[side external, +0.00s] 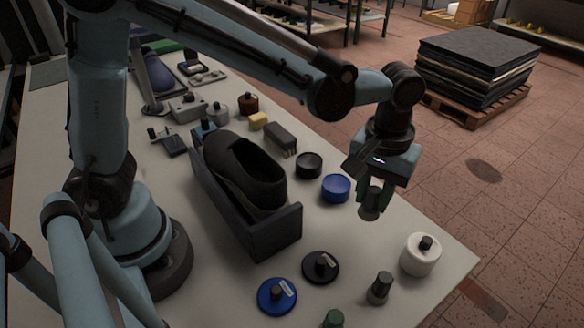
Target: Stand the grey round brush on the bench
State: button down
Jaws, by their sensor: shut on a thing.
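My gripper (373,197) points down over the right part of the bench (350,245), shut on the grey round brush (369,211). The fingers hide most of the brush's upper part. Its round grey lower end shows below the fingertips and looks roughly upright. I cannot tell whether that end touches the bench top or hangs just above it.
A blue round tin (335,188) and a black one (309,165) stand left of the gripper. A white jar (420,255) and a dark-handled brush (380,288) stand nearer. A shoe (245,172) sits in a dark tray (275,237). The bench edge is close on the right.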

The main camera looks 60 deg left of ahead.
aim_at(373, 188)
jog(key=w+a+f, duration=0.2)
jog(key=w, duration=0.1)
jog(key=shift+a+f, duration=0.15)
jog(key=shift+f, duration=0.05)
jog(key=shift+s+f, duration=0.1)
jog(key=shift+f, duration=1.8)
jog(key=shift+f, duration=0.15)
jog(key=c, duration=0.8)
grip_release()
